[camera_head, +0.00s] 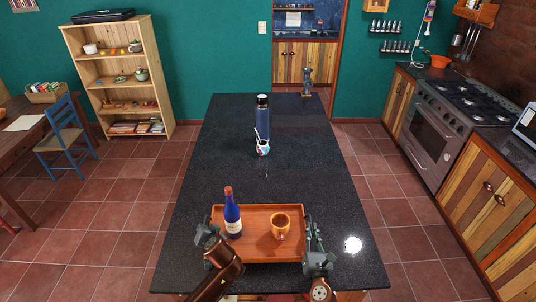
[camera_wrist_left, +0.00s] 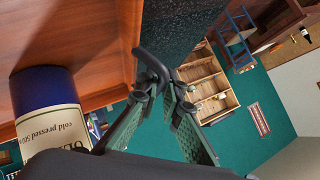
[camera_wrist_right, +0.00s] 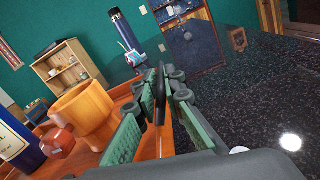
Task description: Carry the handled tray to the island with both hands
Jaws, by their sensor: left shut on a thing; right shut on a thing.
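The wooden handled tray (camera_head: 256,243) is over the near end of the dark island (camera_head: 230,160); I cannot tell whether it touches the top. A blue bottle (camera_head: 233,222) stands at its left, with its label close in the left wrist view (camera_wrist_left: 45,100). An orange mug (camera_head: 281,224) stands at its right and also shows in the right wrist view (camera_wrist_right: 88,108). My left gripper (camera_head: 207,234) is shut on the tray's left side, at a dark handle (camera_wrist_left: 150,64). My right gripper (camera_head: 313,240) is shut on the right side; its fingers hide most of that handle.
A tall blue flask (camera_head: 262,118) and a small patterned item (camera_head: 262,148) stand mid-island. A small figure (camera_head: 307,82) is at the far end. The island top around them is clear. A stove (camera_head: 450,120) and cabinets line the right; a shelf (camera_head: 120,80) stands left.

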